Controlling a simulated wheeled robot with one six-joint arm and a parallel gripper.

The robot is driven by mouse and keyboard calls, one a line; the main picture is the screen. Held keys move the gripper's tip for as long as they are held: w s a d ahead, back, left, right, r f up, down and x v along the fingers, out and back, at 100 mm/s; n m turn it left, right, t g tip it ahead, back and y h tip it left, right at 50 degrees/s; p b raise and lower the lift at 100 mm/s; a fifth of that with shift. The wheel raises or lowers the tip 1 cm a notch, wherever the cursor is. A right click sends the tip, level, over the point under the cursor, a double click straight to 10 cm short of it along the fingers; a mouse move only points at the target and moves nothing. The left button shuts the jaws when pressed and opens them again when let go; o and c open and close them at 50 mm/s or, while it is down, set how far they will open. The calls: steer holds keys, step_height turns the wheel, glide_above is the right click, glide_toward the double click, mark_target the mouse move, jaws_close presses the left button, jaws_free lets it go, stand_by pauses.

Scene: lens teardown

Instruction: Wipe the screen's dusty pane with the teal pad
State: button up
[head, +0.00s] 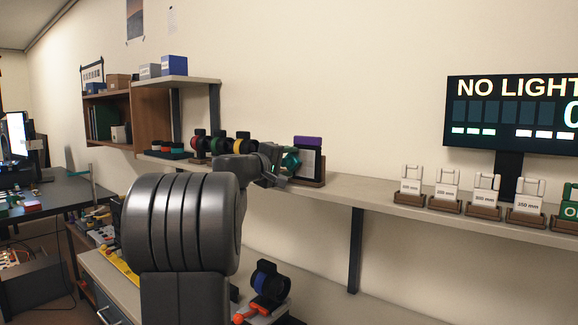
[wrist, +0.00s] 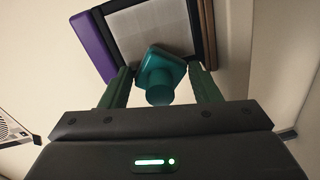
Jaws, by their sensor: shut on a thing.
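My gripper (wrist: 161,72) is shut on the teal pad (wrist: 158,92), a square block with a round knob held between the two fingers. The screen's pale pane (wrist: 150,30) sits in a dark frame just beyond the pad, which covers part of the pane's near edge. I cannot tell whether the pad touches the pane. In the head view, my gripper (head: 278,165) and the teal pad (head: 291,159) are at the left side of the screen (head: 308,163), which stands upright in a brown holder on the shelf. Dust on the pane is too faint to make out.
A purple piece (head: 308,142) tops the screen. Several coloured-ring lens units (head: 220,143) stand on the shelf to the left. Several labelled cards in stands (head: 447,190) are to the right, below a display reading NO LIGHT (head: 520,112). The shelf between screen and cards is clear.

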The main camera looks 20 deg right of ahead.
mark_target(316, 164)
steer(key=shift+s+d+b, duration=0.5)
steer(key=shift+s+b, duration=0.3)
steer(key=shift+s, duration=0.05)
steer(key=shift+s+d+b, duration=0.45)
steer(key=shift+s, duration=0.3)
steer(key=shift+s+d+b, duration=0.45)
steer(key=shift+s+b, duration=0.05)
steer(key=shift+s, duration=0.25)
steer(key=shift+s+d+b, duration=0.45)
steer(key=shift+s, duration=0.3)
steer(key=shift+w+a+r, duration=0.1)
steer(key=shift+w+a, duration=0.5)
steer(key=shift+w, duration=0.45)
steer(key=shift+w+a+f, duration=0.1)
steer(key=shift+w+a, duration=0.5)
steer(key=shift+w, duration=0.4)
steer(key=shift+w+a+r, duration=0.1)
steer(key=shift+w+a, duration=0.5)
steer(key=shift+w, duration=0.45)
steer(key=shift+s+a+b, duration=0.3)
steer(key=shift+a+b, duration=0.1)
steer(key=shift+a, duration=0.15)
steer(key=shift+b+v, duration=0.9)
steer(key=shift+v, duration=1.45)
